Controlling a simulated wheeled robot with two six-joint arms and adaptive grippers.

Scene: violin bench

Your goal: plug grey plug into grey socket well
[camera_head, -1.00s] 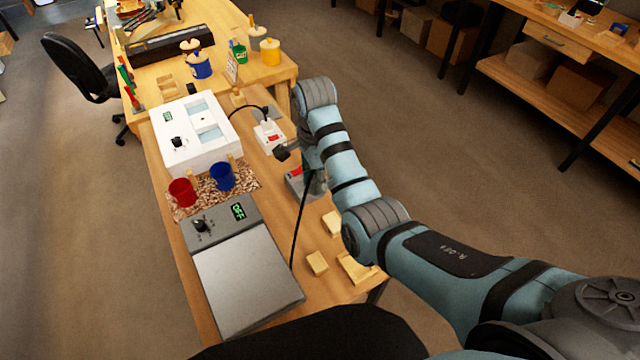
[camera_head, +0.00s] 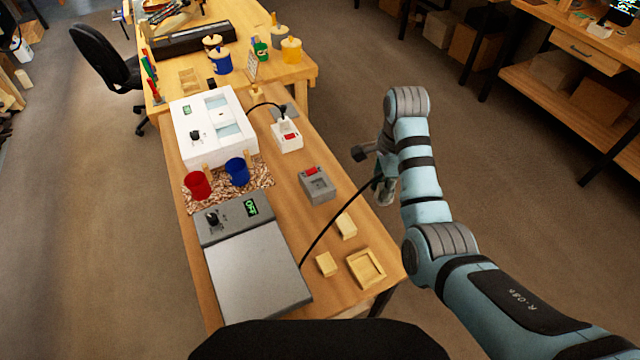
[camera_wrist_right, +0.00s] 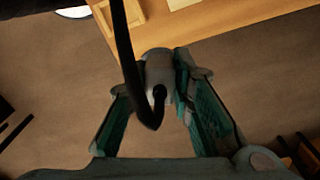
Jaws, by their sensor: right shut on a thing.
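The grey socket well (camera_head: 318,187), a grey box with a red switch and a recess on top, sits on the bench and its recess is empty. My right gripper (camera_head: 380,178) is to its right, out past the bench edge and apart from it. In the right wrist view, the right gripper (camera_wrist_right: 157,88) is shut on the grey plug (camera_wrist_right: 158,68), whose black cord (camera_wrist_right: 128,60) leaves its near end. In the head view the fingers partly hide the plug. The cord runs to the grey hot plate (camera_head: 255,275). My left gripper is out of view.
A white socket box (camera_head: 287,142) holds a black plug from the white bath unit (camera_head: 213,132). Red (camera_head: 197,186) and blue (camera_head: 237,172) cups stand on a speckled mat. Wooden blocks (camera_head: 326,264) and a wooden tray (camera_head: 381,272) lie near the front right edge.

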